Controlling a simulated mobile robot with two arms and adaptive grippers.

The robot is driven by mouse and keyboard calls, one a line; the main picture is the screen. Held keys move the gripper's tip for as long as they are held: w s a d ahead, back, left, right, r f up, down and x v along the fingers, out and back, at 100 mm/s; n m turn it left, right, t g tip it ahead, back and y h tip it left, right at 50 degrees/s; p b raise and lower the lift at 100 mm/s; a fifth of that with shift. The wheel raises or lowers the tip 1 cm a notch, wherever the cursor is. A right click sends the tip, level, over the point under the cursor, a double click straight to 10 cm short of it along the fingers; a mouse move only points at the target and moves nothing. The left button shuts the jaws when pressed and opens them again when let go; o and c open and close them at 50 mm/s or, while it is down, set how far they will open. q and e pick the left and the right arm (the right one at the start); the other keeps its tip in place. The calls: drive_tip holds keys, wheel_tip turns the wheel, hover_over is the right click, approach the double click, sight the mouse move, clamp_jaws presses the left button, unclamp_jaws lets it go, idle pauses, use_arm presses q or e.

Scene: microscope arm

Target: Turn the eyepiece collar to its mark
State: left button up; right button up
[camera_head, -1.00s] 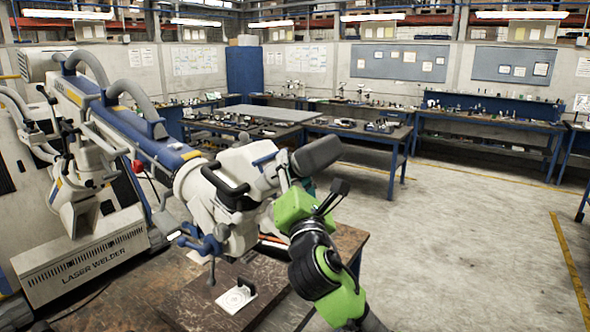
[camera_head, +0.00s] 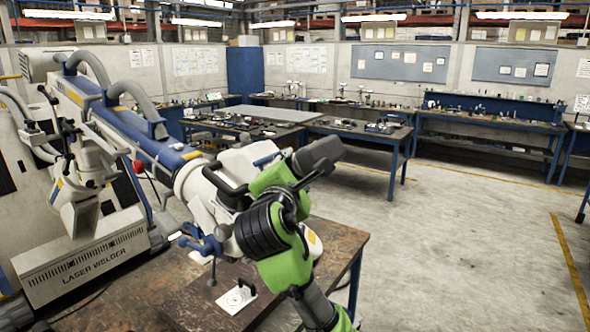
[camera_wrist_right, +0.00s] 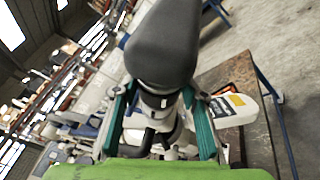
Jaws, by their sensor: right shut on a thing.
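The microscope head (camera_head: 205,200) is white with black handles, on a blue and white arm. Its black eyepiece (camera_head: 318,155) points up and right. In the right wrist view the eyepiece's dark rubber cup (camera_wrist_right: 165,45) fills the top middle, with the grey and black collar (camera_wrist_right: 158,100) below it. My right gripper (camera_wrist_right: 160,108) is shut on the eyepiece collar, its teal fingers on either side. In the head view my green right wrist covers the fingertips and the collar. I cannot make out the collar's mark. My left gripper is not in view.
A brown worktable (camera_head: 120,300) stands below, with a small white plate (camera_head: 237,297) on it. The laser welder cabinet (camera_head: 85,255) is at the left. Workbenches line the back, and the floor at right is clear.

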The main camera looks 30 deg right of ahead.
drive_tip(key=shift+w+r+m+g, duration=0.1)
drive_tip(key=shift+r+m+g, duration=0.05)
drive_tip(key=shift+m+g, duration=1.75)
drive_tip(key=shift+y, duration=0.3)
drive_tip(key=o, duration=1.1)
drive_tip(key=shift+w+f, duration=0.15)
drive_tip(key=shift+f, duration=0.05)
